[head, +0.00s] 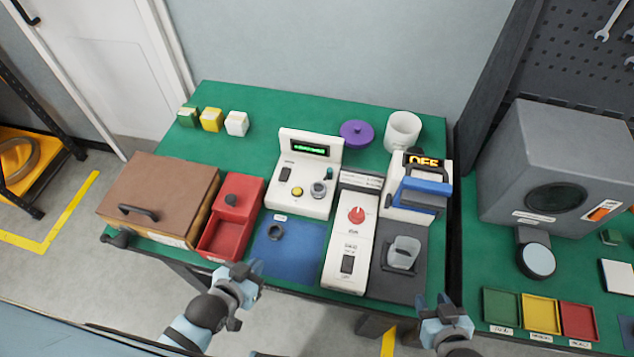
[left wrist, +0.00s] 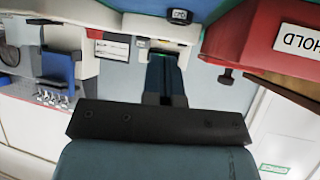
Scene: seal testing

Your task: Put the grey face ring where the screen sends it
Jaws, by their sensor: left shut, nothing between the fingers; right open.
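A dark grey ring (head: 275,232) lies on the blue mat (head: 300,262) near the table's front edge; in the left wrist view a dark ring (left wrist: 180,16) shows at the top. The white tester (head: 300,208) behind the mat has a small screen (head: 309,149) with green text too small to read. A round grey piece (head: 318,189) sits on its front. My left gripper (head: 247,274) is shut and empty, in front of the mat and apart from the ring; its fingers (left wrist: 165,75) fill the middle of the wrist view. My right gripper (head: 445,306) is open and empty by the front edge.
A red bin (head: 222,240), labelled HOLD in the wrist view, stands left of the mat beside a brown-lidded box (head: 160,190). A white switch unit (head: 350,240) stands right. Green (head: 502,307), yellow (head: 541,313) and red (head: 578,320) trays lie on the right table.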

